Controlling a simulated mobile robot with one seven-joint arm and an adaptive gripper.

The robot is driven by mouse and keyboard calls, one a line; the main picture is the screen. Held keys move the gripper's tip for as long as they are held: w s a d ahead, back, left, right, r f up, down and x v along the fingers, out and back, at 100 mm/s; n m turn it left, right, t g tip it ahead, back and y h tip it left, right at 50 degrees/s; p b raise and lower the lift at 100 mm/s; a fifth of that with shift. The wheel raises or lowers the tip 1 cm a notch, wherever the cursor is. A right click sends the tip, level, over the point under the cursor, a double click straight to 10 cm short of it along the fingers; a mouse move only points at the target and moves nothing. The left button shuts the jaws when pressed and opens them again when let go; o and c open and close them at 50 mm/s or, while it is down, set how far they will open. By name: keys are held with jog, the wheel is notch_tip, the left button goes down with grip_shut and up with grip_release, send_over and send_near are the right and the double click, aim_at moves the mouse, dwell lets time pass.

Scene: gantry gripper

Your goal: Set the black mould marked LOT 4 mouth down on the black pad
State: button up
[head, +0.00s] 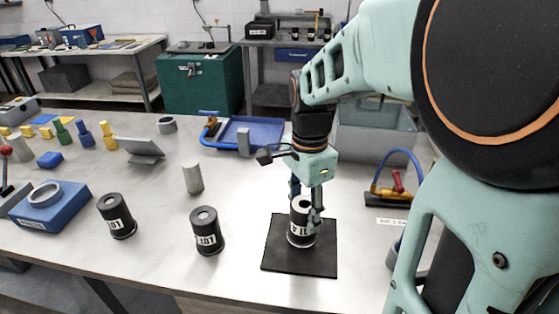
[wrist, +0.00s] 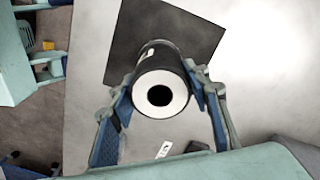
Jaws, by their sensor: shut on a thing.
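My gripper (head: 305,210) is shut on a black mould (head: 300,236), one finger on each side, and holds it upright over the black pad (head: 272,260). I cannot tell whether its lower end touches the pad. In the wrist view the mould (wrist: 160,58) sits between the blue fingers, with a pale end face and round dark hole towards the camera. The pad (wrist: 190,28) shows behind it. The mould's white label is partly hidden by a finger, and its number is unreadable. Two similar black moulds stand left on the table, a left one (head: 117,224) and a nearer one (head: 207,240).
A grey cylinder (head: 193,178) stands behind the two moulds. A blue block with a ring (head: 50,204) is at far left. A blue tray (head: 262,136) lies behind my gripper. A tool with a blue hose (head: 392,190) lies right of the pad.

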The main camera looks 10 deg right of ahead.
jog(key=shift+f, duration=0.5)
jog(key=shift+f+b, duration=0.55)
jog(key=shift+f, duration=0.05)
dwell(0.3)
jog(key=o, duration=1.2)
jog(key=shift+o, duration=0.2)
jog(key=shift+r, duration=0.1)
